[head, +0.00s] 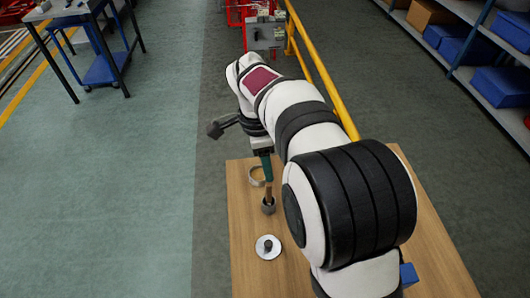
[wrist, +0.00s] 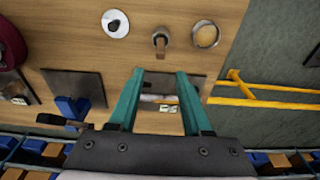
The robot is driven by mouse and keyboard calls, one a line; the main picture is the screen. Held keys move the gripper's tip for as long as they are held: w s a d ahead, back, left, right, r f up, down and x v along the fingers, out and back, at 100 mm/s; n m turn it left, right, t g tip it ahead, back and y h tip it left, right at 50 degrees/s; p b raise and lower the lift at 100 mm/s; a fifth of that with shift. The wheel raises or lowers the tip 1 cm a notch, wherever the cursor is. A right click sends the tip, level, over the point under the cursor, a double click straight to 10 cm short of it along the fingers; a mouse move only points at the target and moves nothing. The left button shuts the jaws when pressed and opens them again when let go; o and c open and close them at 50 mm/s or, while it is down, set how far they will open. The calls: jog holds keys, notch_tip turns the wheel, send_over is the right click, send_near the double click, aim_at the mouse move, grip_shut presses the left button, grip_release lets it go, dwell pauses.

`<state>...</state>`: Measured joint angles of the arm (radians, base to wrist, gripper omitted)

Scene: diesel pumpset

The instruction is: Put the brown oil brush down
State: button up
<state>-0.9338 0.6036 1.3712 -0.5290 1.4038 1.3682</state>
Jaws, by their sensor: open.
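The brown oil brush (wrist: 160,46) stands in a small grey cup (wrist: 160,31) on the wooden table in the wrist view. In the head view its brown handle (head: 268,192) rises out of the grey cup (head: 268,207). My gripper (wrist: 160,72) is open, its two teal fingers spread apart, with the brush just beyond the fingertips and not held. In the head view my gripper (head: 267,178) is above the cup, close over the handle; the arm hides part of it. The brush's lower end is hidden in the cup.
A round pale dish (head: 268,247) lies near the cup, and a tan round container (wrist: 206,35) stands on its other side. A yellow rail (head: 325,75) runs beyond the table.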

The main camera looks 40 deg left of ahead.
jog(key=s+d+r+n+g+y, duration=0.15)
jog(key=d+r, duration=0.25)
jog(key=d, duration=0.7)
jog(key=s+d+r, duration=0.2)
jog(key=d+r, duration=0.2)
jog(key=d, duration=0.7)
jog(key=s+d+f+n, duration=0.1)
jog(key=s+d+f, duration=0.1)
jog(key=s+d, duration=0.3)
jog(key=s+d+f+n+y, duration=0.1)
jog(key=s+d+f, duration=0.1)
jog(key=s+d, duration=0.3)
jog(key=s, duration=0.3)
jog(key=shift+f, duration=0.3)
